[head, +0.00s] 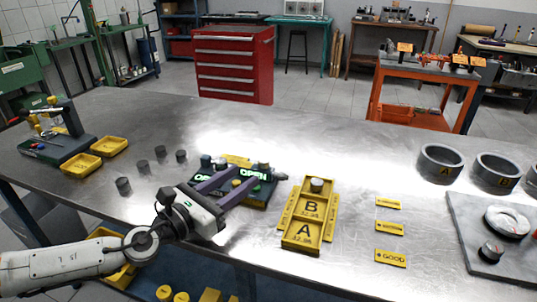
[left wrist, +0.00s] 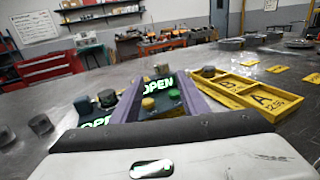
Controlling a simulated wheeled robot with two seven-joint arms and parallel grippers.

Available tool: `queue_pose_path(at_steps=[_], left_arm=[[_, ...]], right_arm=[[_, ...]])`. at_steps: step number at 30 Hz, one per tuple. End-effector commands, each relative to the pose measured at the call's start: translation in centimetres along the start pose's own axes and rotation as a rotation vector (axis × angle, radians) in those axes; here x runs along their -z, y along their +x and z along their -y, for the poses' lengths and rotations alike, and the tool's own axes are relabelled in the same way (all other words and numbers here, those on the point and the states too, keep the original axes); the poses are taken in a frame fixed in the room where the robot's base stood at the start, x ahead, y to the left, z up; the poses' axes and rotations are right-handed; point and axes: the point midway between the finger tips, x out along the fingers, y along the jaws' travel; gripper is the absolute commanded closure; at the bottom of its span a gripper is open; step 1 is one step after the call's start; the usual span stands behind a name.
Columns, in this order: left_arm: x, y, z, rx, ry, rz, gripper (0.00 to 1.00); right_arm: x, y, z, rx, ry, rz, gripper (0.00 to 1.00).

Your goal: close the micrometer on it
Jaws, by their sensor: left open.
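The micrometer station (head: 262,197) is a dark box on the steel table, with two lit green displays that read OPEN. Its displays also show in the left wrist view (left wrist: 158,84), with a yellow button (left wrist: 148,103) and a green button (left wrist: 174,94) between my fingers. Small dark cylinders (head: 205,160) stand at its back; I cannot tell whether one sits in the measuring gap. My left gripper (head: 246,176) is open, its purple fingers reaching over the station from the left. I cannot tell if they touch it. They hide part of its front. My right gripper is not in view.
A yellow tray (head: 284,222) marked A and B stands right of the station, with a grey cylinder (head: 316,185) at its far end. Several grey cylinders (head: 123,186) stand to the left. Yellow labels (head: 390,227) and large rings (head: 441,162) lie further right. Bare table lies between.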

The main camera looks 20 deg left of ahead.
Motion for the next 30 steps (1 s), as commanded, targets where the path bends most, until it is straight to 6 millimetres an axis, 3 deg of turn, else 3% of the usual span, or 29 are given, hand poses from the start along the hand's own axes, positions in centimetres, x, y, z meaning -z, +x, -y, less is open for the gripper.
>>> queue_pose_path(at_steps=[9,15,27,30], left_arm=[[-0.2,5.8,0.1,-0.001,-0.004,0.003,0.59],[-0.1,8.5,0.1,0.0,-0.004,0.002,0.59],[0.0,9.4,0.1,0.0,-0.005,0.0,0.59],[0.0,9.4,0.1,0.0,-0.005,0.0,0.73]], right_arm=[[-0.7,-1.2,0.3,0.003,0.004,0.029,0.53],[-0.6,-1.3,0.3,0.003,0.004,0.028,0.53],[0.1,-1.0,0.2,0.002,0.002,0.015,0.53],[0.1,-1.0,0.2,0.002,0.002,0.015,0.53]])
